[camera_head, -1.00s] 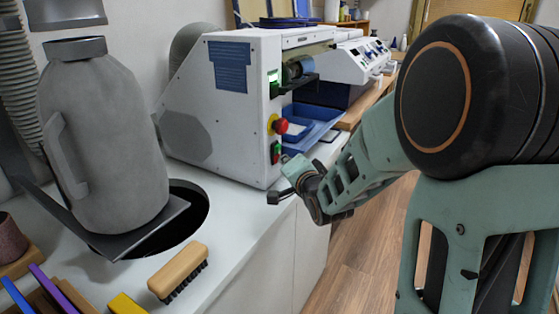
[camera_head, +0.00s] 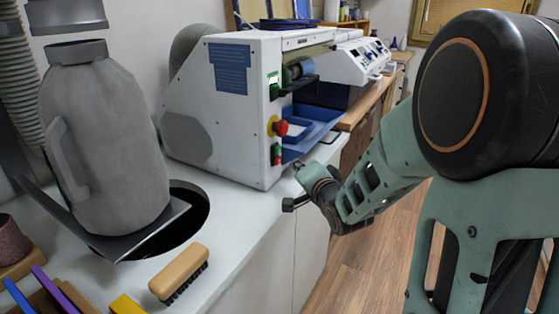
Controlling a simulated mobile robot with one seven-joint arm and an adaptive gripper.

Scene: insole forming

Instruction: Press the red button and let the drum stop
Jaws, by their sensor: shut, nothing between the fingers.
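The red mushroom button (camera_head: 281,128) sits on a yellow base on the right-facing side of the white machine (camera_head: 225,110). Below it is a small switch (camera_head: 277,154) with green and red parts. A grey-blue roller (camera_head: 298,70), seemingly the drum, shows in the upper opening; I cannot tell whether it turns. My gripper (camera_head: 300,170) is small and partly hidden by my wrist in this view. It is shut and empty, lower right of the red button and apart from it in the picture.
A green-lit switch (camera_head: 273,85) is above the red button. A blue tray (camera_head: 310,132) sits at the machine's right. A wooden brush (camera_head: 179,272) lies on the white counter (camera_head: 235,235).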

